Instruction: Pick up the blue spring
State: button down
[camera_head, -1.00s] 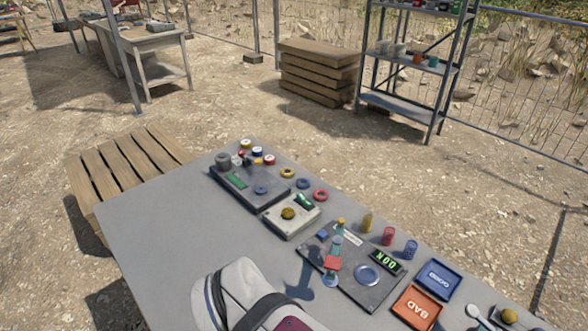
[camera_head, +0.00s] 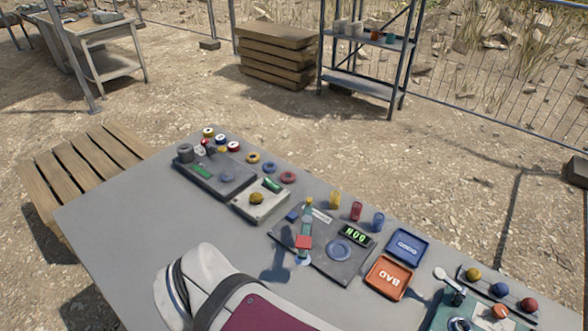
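The blue spring (camera_head: 378,222) stands upright near the far right edge of the grey table (camera_head: 150,235). A red spring (camera_head: 356,211) and a yellow spring (camera_head: 335,200) stand to its left in a slanting row, apart from each other. The blue spring is clear on its visible sides and nothing touches it. A pale arm link of mine with a dark band and a maroon part shows at the bottom of the picture. My gripper is not in view.
A dark plate with a small upright device (camera_head: 304,240), a round blue pad (camera_head: 341,250) and a green display (camera_head: 355,235) lies in front of the springs. A blue GOOD tray (camera_head: 430,250) and an orange BAD tray (camera_head: 370,276) are to the right. The table's left is clear.

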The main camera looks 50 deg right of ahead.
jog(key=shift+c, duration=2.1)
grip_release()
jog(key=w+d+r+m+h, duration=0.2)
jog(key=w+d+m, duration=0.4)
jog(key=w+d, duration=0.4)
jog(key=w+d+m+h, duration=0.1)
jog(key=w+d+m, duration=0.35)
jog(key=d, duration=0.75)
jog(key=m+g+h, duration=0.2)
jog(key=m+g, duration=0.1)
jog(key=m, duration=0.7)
send_near(377, 220)
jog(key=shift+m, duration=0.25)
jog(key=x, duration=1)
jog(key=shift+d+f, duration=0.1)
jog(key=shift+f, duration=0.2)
